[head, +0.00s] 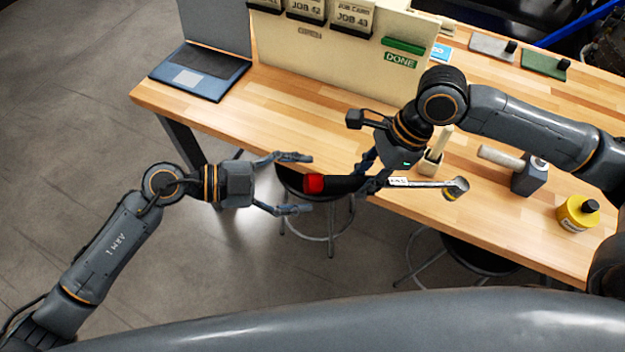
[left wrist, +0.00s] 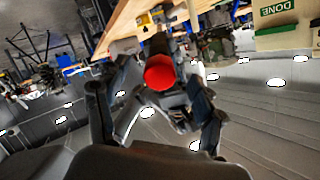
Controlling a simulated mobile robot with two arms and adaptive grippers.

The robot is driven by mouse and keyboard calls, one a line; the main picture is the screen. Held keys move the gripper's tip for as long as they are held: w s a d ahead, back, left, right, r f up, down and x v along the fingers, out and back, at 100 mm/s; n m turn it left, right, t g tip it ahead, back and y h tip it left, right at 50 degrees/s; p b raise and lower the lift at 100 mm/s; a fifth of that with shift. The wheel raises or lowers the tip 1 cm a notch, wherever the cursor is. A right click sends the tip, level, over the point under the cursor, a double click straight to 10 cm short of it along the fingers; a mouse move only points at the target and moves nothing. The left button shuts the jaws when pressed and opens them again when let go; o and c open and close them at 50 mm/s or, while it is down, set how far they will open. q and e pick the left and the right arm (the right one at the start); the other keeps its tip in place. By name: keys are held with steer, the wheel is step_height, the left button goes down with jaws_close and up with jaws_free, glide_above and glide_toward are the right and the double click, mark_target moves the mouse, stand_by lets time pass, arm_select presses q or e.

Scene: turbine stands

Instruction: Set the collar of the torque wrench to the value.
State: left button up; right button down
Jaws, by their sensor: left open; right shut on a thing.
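The torque wrench (head: 425,184) is held level over the bench's front edge, with its silver head to the right and its black handle to the left. Its red collar (head: 314,184) is at the handle's left end. It shows in the left wrist view as a red disc (left wrist: 160,72). My right gripper (head: 372,176) is shut on the black handle. My left gripper (head: 306,183) is open, with its fingertips above and below the collar in the head view and apart from it. The value on the collar is not readable.
The wooden bench (head: 300,105) carries a laptop (head: 200,72), a job-card board (head: 320,55), a mallet (head: 525,172) and a yellow bottle (head: 578,213). Stools (head: 325,190) stand under the front edge. Floor to the left is clear.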

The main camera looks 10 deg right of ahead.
arm_select(q)
steer(key=shift+v, duration=2.5)
